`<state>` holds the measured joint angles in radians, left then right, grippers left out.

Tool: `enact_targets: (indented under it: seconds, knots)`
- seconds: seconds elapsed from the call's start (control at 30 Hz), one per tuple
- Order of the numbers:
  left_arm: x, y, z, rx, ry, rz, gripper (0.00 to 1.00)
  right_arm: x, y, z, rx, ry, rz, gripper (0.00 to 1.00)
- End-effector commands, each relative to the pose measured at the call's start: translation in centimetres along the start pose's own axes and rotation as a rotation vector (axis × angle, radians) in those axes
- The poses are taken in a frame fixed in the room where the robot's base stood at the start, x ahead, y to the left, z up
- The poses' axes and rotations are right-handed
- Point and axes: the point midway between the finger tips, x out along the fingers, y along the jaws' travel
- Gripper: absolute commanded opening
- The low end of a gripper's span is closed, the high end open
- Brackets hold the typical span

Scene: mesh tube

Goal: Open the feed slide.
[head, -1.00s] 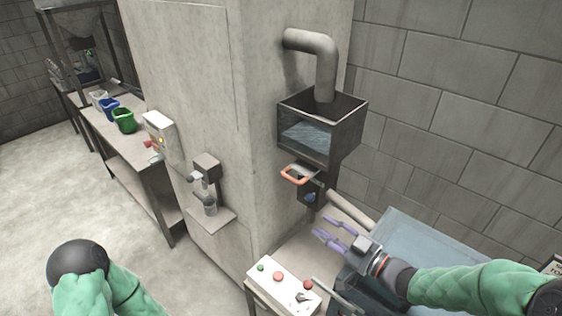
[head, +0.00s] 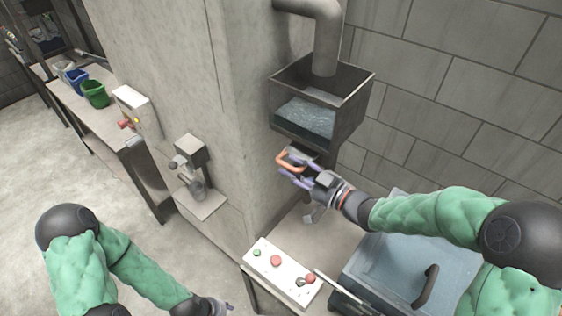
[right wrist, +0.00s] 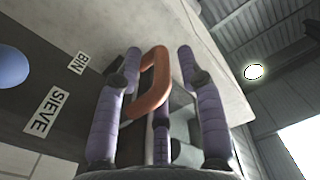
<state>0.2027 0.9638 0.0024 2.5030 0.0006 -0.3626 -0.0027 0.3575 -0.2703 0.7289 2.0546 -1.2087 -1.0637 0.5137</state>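The feed slide's orange handle (head: 284,161) sticks out under the metal hopper (head: 318,105), which holds greyish material. My right gripper (head: 286,174) is at the handle, its purple fingers reaching around it from the right. In the right wrist view the orange handle (right wrist: 152,85) stands between the spread, nearly straight fingers of my right gripper (right wrist: 158,55). It is close to the left finger; I cannot tell whether they touch. My left gripper (head: 222,306) is low at the bottom edge, mostly cut off, its fingers unclear.
A control box (head: 282,274) with green and red buttons stands below the handle. A bin with a clear lid (head: 400,262) is at the lower right. A small shelf (head: 200,203) juts from the pillar. Labels reading SIEVE (right wrist: 47,112) and BIN (right wrist: 78,63) show near the handle.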

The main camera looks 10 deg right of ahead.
Motion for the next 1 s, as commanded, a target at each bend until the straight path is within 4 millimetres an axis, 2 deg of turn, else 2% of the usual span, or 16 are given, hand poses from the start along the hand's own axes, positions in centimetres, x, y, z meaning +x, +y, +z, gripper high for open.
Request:
enact_targets:
  seconds: [0.1,0.3,0.67,0.77,0.8,0.83,1.0]
  knots:
    - [-0.1,0.0,0.0,0.0,0.0,0.0,0.4,1.9,-0.2,0.0,0.0,-0.001,-0.004,0.39]
    - [-0.1,0.0,0.0,0.0,0.0,0.0,0.4,3.8,0.0,0.0,0.0,0.0,-0.001,0.39]
    - [-0.1,0.0,0.0,0.0,0.0,0.0,0.4,4.2,0.0,0.0,0.0,0.0,0.001,0.39]
    - [-0.1,0.0,0.0,0.0,0.0,0.0,0.4,4.2,0.0,0.0,0.0,0.0,0.001,0.16]
    - [-0.1,0.0,0.0,0.0,0.0,0.0,0.4,4.2,0.0,0.0,0.0,0.0,0.001,0.05]
    - [-0.1,0.0,0.0,0.0,0.0,0.0,0.4,4.2,0.0,0.0,0.0,0.0,0.001,0.0]
    - [-0.1,0.0,0.0,0.0,0.0,0.0,0.4,4.2,0.0,0.0,0.0,-0.001,0.001,0.0]
